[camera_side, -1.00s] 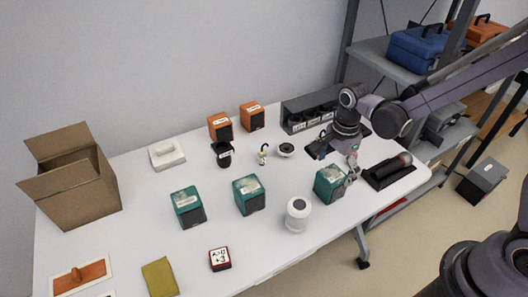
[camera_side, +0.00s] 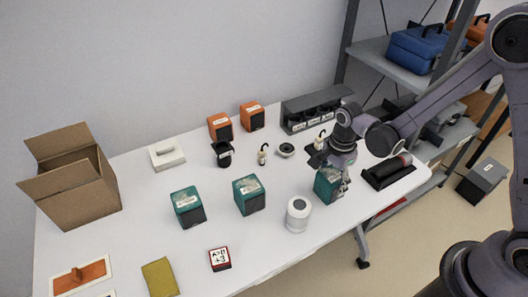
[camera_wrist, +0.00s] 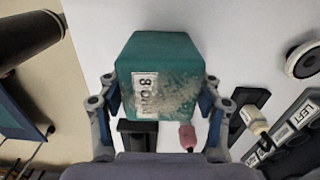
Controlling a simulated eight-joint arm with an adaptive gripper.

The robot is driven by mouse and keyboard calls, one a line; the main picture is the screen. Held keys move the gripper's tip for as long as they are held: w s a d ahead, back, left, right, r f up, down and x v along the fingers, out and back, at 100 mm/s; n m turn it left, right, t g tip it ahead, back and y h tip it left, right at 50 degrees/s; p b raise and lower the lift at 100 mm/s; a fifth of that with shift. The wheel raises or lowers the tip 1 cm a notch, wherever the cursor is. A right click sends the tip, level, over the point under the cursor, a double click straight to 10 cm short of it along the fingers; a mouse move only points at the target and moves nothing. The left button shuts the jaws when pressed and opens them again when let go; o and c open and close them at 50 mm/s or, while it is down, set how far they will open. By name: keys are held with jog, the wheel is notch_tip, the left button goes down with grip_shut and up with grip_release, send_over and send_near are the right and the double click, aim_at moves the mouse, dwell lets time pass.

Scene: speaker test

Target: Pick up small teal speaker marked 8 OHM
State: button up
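The teal speaker marked 8 OHM (camera_wrist: 170,65) sits between the two fingers of my gripper (camera_wrist: 158,108) in the wrist view, its white label facing the camera. In the side view this speaker (camera_side: 325,188) stands on the right part of the white table, partly hidden by my gripper (camera_side: 338,178). The fingers are spread on either side of it, close to its sides; I cannot tell whether they touch. Two other teal speakers stand further left, one in the middle (camera_side: 250,196) and one left of it (camera_side: 187,208).
A white cylinder (camera_side: 298,215) stands just left of the speaker. A black holder with a dark cylinder (camera_side: 388,172) lies to the right. A dark compartment rack (camera_side: 312,110) and two orange speakers (camera_side: 220,127) stand behind. An open cardboard box (camera_side: 85,190) is at the left.

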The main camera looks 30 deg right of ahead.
jog(key=c, duration=0.3)
